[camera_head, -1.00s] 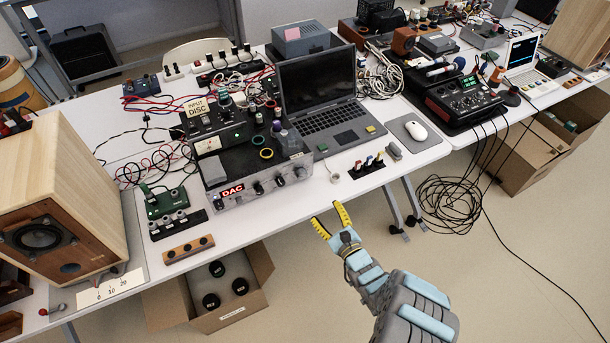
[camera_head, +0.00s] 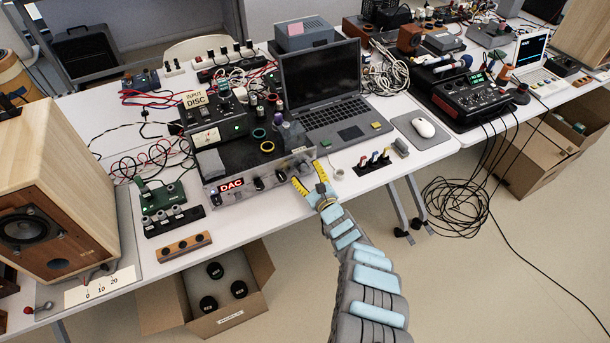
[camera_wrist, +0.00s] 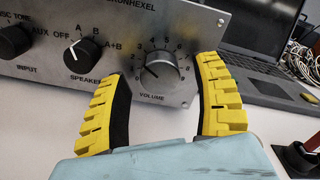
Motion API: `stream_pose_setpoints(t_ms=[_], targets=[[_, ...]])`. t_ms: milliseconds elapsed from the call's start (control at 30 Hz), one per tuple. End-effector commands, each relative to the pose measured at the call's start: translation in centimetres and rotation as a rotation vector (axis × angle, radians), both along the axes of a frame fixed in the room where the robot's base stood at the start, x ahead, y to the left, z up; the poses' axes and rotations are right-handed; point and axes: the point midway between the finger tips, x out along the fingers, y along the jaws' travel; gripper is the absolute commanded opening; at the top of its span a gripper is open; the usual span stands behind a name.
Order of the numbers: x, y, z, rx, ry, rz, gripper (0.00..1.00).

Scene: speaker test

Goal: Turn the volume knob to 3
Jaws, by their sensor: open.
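The volume knob (camera_wrist: 160,70) is dark and round, on the silver front panel (camera_wrist: 125,45) of the amplifier. In the wrist view it sits above the word VOLUME, inside a ring of numbers. My gripper (camera_head: 308,176) is open and faces the right end of the panel. Its yellow fingers (camera_wrist: 163,85) appear left and right of the knob, with no clear contact. How far the fingertips are from the panel is hard to tell.
The speaker selector (camera_wrist: 83,52) and input knob (camera_wrist: 14,41) are left of the volume knob. A laptop (camera_head: 345,115) stands behind and right of the amplifier.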

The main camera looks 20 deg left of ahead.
Motion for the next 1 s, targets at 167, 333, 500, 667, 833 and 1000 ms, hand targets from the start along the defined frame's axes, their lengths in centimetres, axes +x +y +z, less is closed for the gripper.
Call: stream_pose_setpoints(t_ms=[167, 333, 500, 667, 833, 1000], targets=[[0.67, 0.7, 0.0, -0.001, -0.002, -0.001, 0.66], [0.75, 0.8, 0.09, 0.0, -0.001, -0.001, 0.66], [0.72, 0.79, 0.08, -0.001, -0.001, 0.0, 0.57], [0.71, 0.8, 0.08, -0.001, -0.001, 0.0, 0.11], [0.7, 0.81, 0.09, 0.001, 0.0, 0.0, 0.01], [0.59, 0.96, -0.05, 0.012, 0.012, 0.004, 0.01]])
